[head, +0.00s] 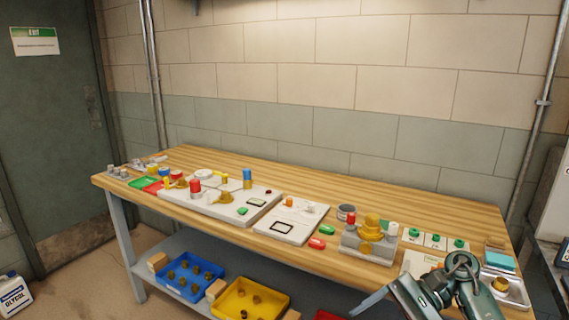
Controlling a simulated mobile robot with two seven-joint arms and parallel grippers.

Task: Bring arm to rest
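A dark grey-green part of my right arm (462,270) comes in at the bottom right, in front of the workbench's right end. Its rounded joint and flat panels show, but I cannot make out the fingertips or what is between them. My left arm and gripper are out of view. The wooden workbench (330,205) runs along the wall. A grey block with a yellow-brass valve (371,228) stands on it just left of and beyond my arm.
A grey plate with red, yellow and blue fittings (215,203) lies at the bench's left half. A white panel (290,220) is mid-bench. Green-marked cards (436,241) and a tray (508,290) are at right. Blue (188,276) and yellow (250,300) bins sit on the lower shelf.

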